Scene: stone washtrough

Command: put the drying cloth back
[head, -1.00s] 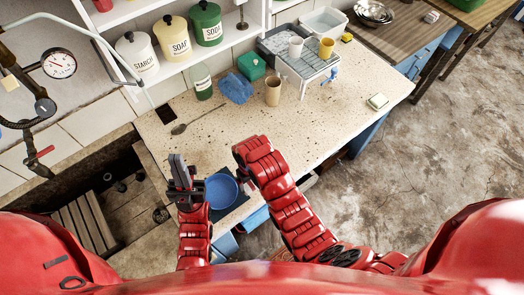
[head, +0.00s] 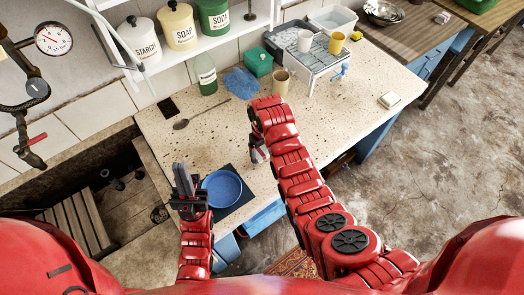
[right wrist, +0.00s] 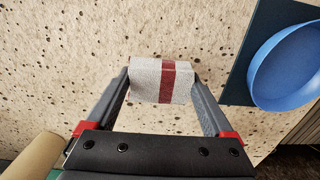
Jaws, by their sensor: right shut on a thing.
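The drying cloth (right wrist: 150,82), a folded light grey cloth with a red stripe, is between the two fingers of my right gripper (right wrist: 162,85) in the right wrist view. That gripper is shut on it, over the speckled counter (right wrist: 60,60); I cannot tell whether the cloth touches the counter. In the head view my right gripper (head: 258,153) is low over the counter's middle, largely hidden by its own arm. My left gripper (head: 184,184) is left of the blue bowl (head: 222,189), with its fingers pointing up; its opening is unclear.
The bowl sits on a dark blue mat (head: 246,199) at the counter's front edge. A tan cup (head: 279,81), a crumpled blue cloth (head: 241,83), a spoon (head: 203,114) and a dish rack (head: 318,56) lie farther back. The counter right of my right arm is mostly clear.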

